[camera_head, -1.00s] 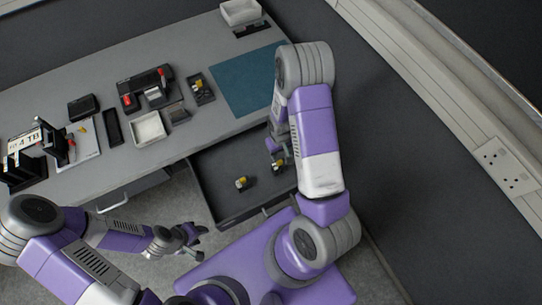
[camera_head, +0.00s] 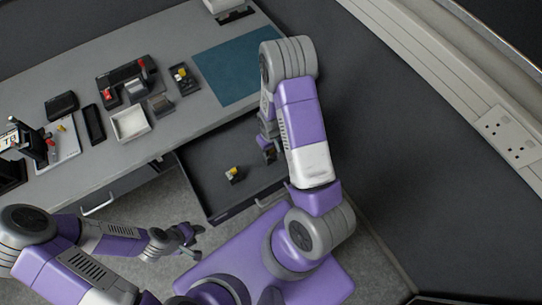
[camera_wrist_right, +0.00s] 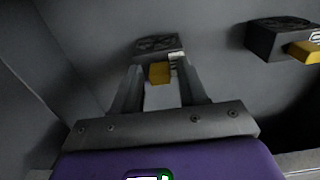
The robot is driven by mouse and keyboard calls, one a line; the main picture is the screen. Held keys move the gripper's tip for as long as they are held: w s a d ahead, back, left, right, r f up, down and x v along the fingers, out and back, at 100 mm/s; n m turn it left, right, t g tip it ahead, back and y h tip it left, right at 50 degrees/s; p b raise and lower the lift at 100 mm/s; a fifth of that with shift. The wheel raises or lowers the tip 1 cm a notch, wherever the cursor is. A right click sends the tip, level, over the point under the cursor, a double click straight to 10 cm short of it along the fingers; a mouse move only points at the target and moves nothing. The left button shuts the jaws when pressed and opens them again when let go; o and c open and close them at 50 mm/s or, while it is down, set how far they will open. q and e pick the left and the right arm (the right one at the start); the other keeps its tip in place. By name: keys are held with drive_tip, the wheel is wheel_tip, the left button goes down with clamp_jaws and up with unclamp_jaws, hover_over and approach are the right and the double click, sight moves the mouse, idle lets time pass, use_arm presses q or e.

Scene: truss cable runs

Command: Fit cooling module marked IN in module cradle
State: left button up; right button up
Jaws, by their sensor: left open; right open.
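My right gripper (camera_wrist_right: 158,72) is open, low in the open drawer (camera_head: 212,196). In the head view, my right gripper (camera_head: 268,151) hides most of this spot. A second module (camera_head: 235,174) lies in the drawer to its left; it also shows in the wrist view (camera_wrist_right: 275,38). A black fixture with red parts (camera_head: 126,84) stands on the bench, possibly the cradle; I cannot confirm. My left gripper (camera_head: 188,236) is open and empty above the floor.
The bench (camera_head: 90,165) also holds a white tray (camera_head: 130,123), a small black holder with a yellow part (camera_head: 184,79), a black box (camera_head: 61,106) and a teal mat (camera_head: 235,68). The drawer walls stand close around my right gripper.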

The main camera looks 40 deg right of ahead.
clamp_jaws()
drive_tip(key=shift+r+p, duration=3.35)
drive_tip(key=shift+r, duration=1.15)
